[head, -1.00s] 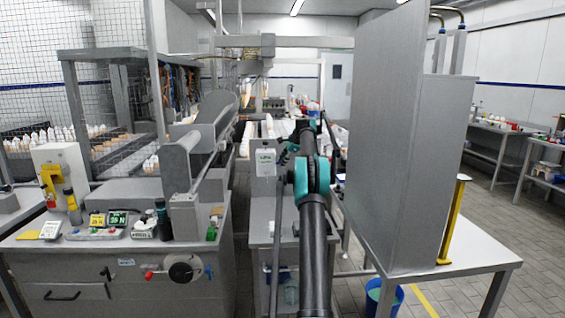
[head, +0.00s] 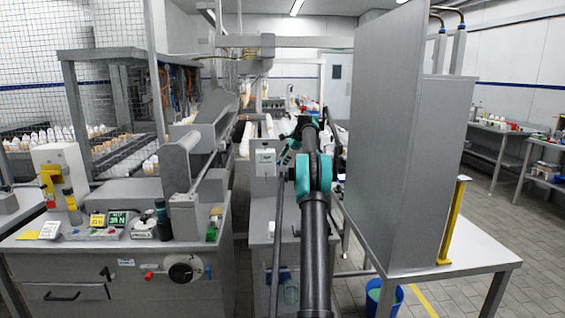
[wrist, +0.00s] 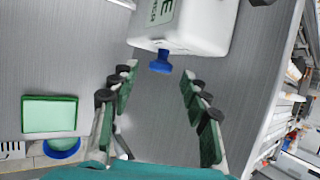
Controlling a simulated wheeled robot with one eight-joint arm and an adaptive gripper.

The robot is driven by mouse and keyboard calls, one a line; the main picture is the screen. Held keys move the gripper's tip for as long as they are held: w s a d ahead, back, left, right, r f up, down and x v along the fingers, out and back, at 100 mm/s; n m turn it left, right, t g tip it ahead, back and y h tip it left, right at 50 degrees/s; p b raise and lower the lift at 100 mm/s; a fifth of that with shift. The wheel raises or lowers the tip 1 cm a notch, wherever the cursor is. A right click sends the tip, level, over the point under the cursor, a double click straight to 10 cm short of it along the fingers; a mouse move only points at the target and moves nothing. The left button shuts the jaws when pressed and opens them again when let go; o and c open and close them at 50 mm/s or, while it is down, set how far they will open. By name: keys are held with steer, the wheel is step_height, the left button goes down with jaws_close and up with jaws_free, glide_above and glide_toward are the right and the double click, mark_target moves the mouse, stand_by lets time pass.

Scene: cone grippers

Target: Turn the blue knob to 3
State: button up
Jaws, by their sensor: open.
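A blue knob (wrist: 160,63) sticks out from the edge of a white box (wrist: 185,25) with a green label, at the top of the wrist view. My gripper (wrist: 160,78) is open and empty, its fingers spread to the left and right just short of the knob. The knob appears roughly centred between the fingertips, and no contact is visible. The knob's marks and setting cannot be read. In the head view a white box (head: 266,162) stands beyond my arm on a grey cabinet; no blue knob can be made out on it there.
A green-rimmed tray (wrist: 50,115) and a blue round thing (wrist: 62,147) lie at the lower left of the wrist view. A tall grey panel (head: 395,150) stands close right of my arm. A grey machine bench (head: 130,255) with a dial (head: 181,270) is at left.

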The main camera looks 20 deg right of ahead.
steer(key=v, duration=0.9)
steer(key=shift+s+r, duration=0.2)
steer(key=shift+r, duration=0.05)
steer(key=shift+d, duration=0.1)
steer(key=s+a+f+n+g+h, duration=0.1)
steer(key=s+a+f+n, duration=0.4)
steer(key=s+a, duration=0.65)
steer(key=s+a+f+n+g, duration=0.1)
steer(key=s+a+f+n, duration=0.4)
steer(key=s+a, duration=0.65)
steer(key=s+a+f+n, duration=0.3)
steer(key=s+f, duration=0.3)
steer(key=s, duration=0.6)
steer(key=s+a+f+n+h, duration=0.1)
steer(key=s+a+f+n, duration=0.2)
steer(key=s+f, duration=0.4)
steer(key=s+a+f+n+h, duration=0.1)
steer(key=s+a+f+n, duration=0.2)
steer(key=s, duration=1.3)
step_height(320, 180, down, 4)
steer(key=shift+s+r+n, duration=0.2)
steer(key=shift+s+n, duration=0.1)
steer(key=shift+n, duration=0.2)
